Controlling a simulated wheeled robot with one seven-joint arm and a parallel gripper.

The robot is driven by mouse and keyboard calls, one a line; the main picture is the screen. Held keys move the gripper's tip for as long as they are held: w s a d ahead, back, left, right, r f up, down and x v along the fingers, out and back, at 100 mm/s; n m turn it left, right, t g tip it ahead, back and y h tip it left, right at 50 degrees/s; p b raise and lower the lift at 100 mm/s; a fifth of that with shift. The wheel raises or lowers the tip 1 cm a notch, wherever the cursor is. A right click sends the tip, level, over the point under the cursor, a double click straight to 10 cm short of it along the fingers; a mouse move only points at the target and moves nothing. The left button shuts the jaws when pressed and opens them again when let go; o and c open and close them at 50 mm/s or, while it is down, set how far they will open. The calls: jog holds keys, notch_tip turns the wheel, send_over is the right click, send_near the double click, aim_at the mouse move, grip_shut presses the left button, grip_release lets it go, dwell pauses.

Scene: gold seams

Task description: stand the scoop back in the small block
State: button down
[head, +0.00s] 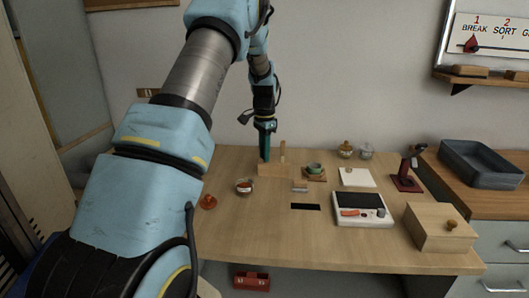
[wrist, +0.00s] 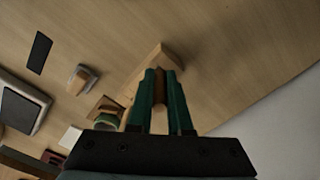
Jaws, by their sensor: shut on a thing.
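The small wooden block (head: 273,170) stands towards the back of the table. A thin light wooden stick (head: 283,151) rises upright at its right part. My gripper (head: 265,157) points down, with its teal fingers at the left part of the block. In the wrist view the fingers (wrist: 159,80) are closed on a thin brown piece (wrist: 159,92), which looks like the scoop's handle. The block (wrist: 162,57) shows just beyond the fingertips. The fingers hide most of the scoop, and I cannot tell whether its end is inside the block or above it.
A bowl with reddish contents (head: 244,186) and an orange item (head: 208,202) lie left. A green cup (head: 314,169), white pad (head: 357,177), scale-like device (head: 362,209), dark red stand (head: 407,177) and wooden box (head: 438,228) stand right.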

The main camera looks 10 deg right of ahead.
jog(key=c, duration=0.8)
grip_release()
jog(key=shift+o, duration=0.2)
jog(key=shift+r, duration=0.1)
jog(key=shift+r+p, duration=1.85)
jog(key=shift+r, duration=0.6)
notch_tip(320, 180, up, 11)
jog(key=b, duration=0.2)
jog(key=shift+f, duration=0.1)
